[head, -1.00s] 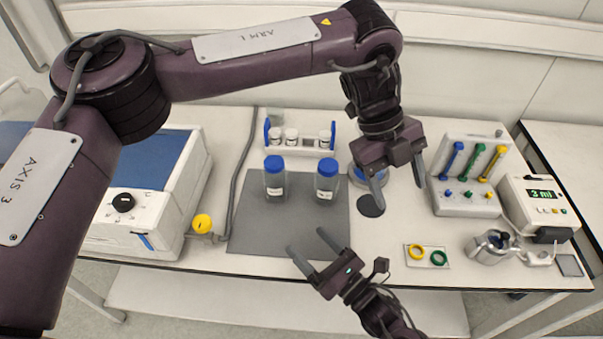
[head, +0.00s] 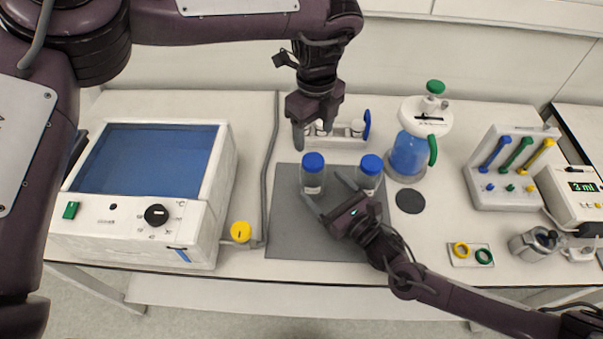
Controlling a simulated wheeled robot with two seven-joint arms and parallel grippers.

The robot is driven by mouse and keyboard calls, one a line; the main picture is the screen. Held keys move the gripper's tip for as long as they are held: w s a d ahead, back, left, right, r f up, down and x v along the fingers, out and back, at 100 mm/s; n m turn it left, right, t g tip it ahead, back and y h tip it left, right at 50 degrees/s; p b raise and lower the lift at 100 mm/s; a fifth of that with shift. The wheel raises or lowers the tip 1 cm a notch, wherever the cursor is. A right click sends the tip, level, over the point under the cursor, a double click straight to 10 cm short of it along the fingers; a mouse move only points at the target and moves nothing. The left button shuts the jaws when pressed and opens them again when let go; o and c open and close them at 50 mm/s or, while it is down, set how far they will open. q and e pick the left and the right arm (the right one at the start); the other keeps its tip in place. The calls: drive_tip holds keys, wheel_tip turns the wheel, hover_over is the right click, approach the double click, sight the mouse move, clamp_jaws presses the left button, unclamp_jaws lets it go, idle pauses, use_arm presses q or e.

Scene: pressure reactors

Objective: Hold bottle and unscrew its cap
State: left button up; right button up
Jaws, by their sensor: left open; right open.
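Two clear bottles with blue screw caps stand upright on the grey mat (head: 285,235): a left bottle (head: 312,184) and a right bottle (head: 369,183). My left gripper (head: 313,132) is open and points down, just behind and above the left bottle's cap (head: 313,161) in the picture. My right gripper (head: 321,183) is open and low over the mat. One finger lies in front of the left bottle's base; the other reaches between the two bottles and overlaps the right one. I cannot tell whether either finger touches a bottle.
A small white rack (head: 345,138) stands behind the bottles, partly hidden by my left gripper. A blue-liquid vessel (head: 408,155) with a white top stands right. A yellow knob (head: 240,231) is beside the mat.

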sight(310, 174)
use_arm(q)
drive_tip(key=shift+s+d, duration=0.1)
drive_tip(key=shift+d, duration=0.05)
use_arm(e)
drive_tip(key=shift+w+a+r, duration=0.15)
drive_tip(key=shift+w+a, duration=0.15)
drive_tip(key=shift+w, duration=0.1)
use_arm(q)
drive_tip(key=shift+f, duration=0.1)
use_arm(e)
drive_tip(key=x, duration=0.5)
drive_tip(key=shift+a, duration=0.1)
drive_tip(key=shift+w+a, duration=0.3)
drive_tip(key=shift+w, duration=0.1)
